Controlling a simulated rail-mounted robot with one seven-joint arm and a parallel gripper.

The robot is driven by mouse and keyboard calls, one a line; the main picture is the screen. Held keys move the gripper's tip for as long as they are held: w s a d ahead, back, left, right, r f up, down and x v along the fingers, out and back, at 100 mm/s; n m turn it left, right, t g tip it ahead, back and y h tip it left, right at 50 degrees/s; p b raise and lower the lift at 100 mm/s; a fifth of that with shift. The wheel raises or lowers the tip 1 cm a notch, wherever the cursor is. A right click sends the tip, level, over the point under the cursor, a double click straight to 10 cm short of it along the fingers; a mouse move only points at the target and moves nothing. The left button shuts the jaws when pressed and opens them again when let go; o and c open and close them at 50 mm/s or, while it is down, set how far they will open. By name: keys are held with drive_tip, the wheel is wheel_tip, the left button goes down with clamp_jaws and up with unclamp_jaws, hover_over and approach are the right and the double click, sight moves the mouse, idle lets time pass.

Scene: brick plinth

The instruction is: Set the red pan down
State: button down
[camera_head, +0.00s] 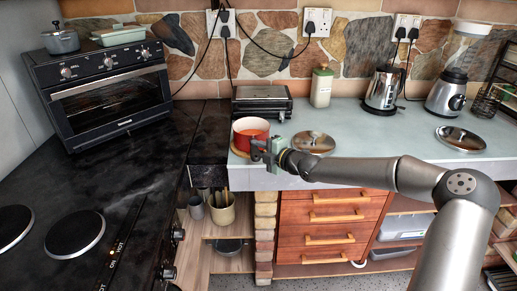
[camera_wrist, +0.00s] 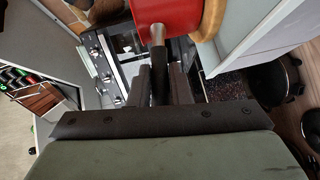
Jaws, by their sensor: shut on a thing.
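The red pan (camera_head: 251,130) is at the front left corner of the pale counter (camera_head: 385,132), beside the dark worktop. It looks upright, with an orange inside. I cannot tell whether its base touches the counter. My gripper (camera_head: 266,150) is at the pan's near right side, by the counter's front edge. In the wrist view the red pan (camera_wrist: 178,14) fills the top middle. Its handle (camera_wrist: 157,36) runs down between the fingers of my gripper (camera_wrist: 160,82), which are shut on it. The far side of the pan is hidden there.
The counter between plate and kettle is clear. A black oven (camera_head: 105,91) stands left.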

drive_tip(key=c, duration=1.3)
unclamp_jaws()
drive_tip(key=shift+c, duration=0.2)
